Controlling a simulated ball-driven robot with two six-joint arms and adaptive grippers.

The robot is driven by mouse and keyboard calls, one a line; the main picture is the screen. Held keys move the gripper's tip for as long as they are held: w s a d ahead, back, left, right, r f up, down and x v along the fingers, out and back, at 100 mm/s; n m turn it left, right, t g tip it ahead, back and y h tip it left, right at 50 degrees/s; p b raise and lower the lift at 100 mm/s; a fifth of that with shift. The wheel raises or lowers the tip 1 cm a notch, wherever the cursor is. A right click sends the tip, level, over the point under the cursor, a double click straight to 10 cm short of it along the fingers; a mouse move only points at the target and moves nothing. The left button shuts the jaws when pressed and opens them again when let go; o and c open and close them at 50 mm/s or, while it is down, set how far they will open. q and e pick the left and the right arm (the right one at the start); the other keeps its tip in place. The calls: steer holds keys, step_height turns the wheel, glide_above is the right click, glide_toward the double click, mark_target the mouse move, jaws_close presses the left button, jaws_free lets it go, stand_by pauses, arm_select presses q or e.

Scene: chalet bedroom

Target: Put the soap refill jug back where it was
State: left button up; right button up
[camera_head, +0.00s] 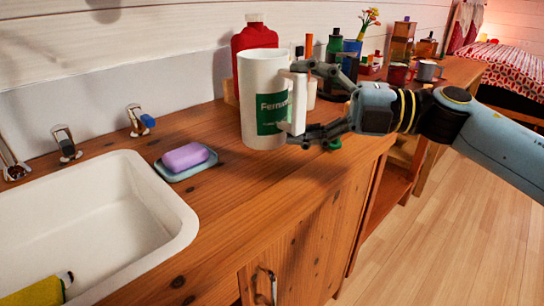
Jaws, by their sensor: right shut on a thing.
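A large white jug (262,75) with a green label and a blocky white handle is upright over the wooden counter, right of the sink. My right gripper (296,104) comes in from the right and is shut on its handle. I cannot tell whether the jug's base touches the counter. Close behind it is a red bottle (254,36) with a white cap, its lower part mostly hidden by the jug. No readable text names either one as soap refill. My left gripper is not in view.
A purple soap bar (185,157) lies on a dish (189,170) left of the jug. The white sink (180,205) fills the left, with a yellow item (35,294) in it. Several bottles and cups, including a dark green bottle (334,46), crowd the counter behind my gripper. Counter in front is clear.

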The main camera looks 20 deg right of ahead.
steer(key=a+f, duration=0.1)
steer(key=f, duration=0.1)
steer(key=s+a+f, duration=0.1)
steer(key=f, duration=0.1)
steer(key=a+f+b, duration=0.1)
steer(key=a+f, duration=0.1)
steer(key=f, duration=0.1)
steer(key=shift+s, duration=0.15)
steer(key=shift+r, duration=0.15)
steer(key=o, duration=1.4)
steer(key=shift+f, duration=0.2)
